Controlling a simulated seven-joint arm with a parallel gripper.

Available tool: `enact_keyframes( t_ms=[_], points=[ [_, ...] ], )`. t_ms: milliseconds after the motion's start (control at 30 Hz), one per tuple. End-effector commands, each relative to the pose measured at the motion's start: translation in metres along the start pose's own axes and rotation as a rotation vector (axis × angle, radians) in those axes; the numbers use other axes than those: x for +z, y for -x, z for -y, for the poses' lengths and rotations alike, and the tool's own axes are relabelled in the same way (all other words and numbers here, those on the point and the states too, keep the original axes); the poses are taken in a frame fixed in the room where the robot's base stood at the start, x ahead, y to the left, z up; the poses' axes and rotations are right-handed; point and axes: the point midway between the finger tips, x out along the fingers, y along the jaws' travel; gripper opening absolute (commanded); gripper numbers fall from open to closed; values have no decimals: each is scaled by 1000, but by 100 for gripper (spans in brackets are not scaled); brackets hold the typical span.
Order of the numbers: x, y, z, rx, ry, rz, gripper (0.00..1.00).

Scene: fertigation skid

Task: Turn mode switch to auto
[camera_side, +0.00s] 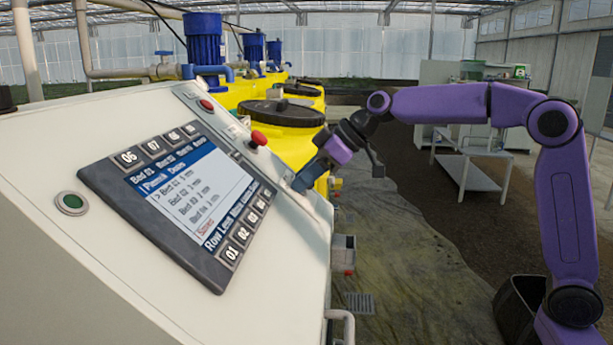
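The mode switch cannot be made out for certain in this view. The sloped grey control panel (130,265) fills the left side and carries a screen with numbered keys (195,200). My gripper (304,180) is at the panel's right edge, tilted down toward its face. The gripper covers a small part of that edge, and a control there may be hidden. I cannot tell whether the fingers touch the panel, or whether they are open or shut.
A red mushroom button (258,138) stands up from the panel left of my gripper. Another red button (206,105) and a green button (71,203) are farther left. Yellow tanks (285,145) with blue motors (203,40) stand behind. A white table (470,170) is at the back right.

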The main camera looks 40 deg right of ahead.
Motion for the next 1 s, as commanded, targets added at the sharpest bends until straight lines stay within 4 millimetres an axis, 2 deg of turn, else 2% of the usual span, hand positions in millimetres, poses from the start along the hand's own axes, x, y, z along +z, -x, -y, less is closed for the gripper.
enact_keyframes(
  t_ms=[33, 67, 133, 167, 567, 1000],
  points=[
    [0, 0, 0, 0, 0, 0, 35],
    [0, 0, 0, 0, 0, 0, 29],
    [0, 0, 0, 0, 0, 0, 6],
    [0, 0, 0, 0, 0, 0, 0],
    [0, 0, 0, 1, -49, 1, 0],
    [1, 1, -3, 18, -372, 2, 0]
  ],
)
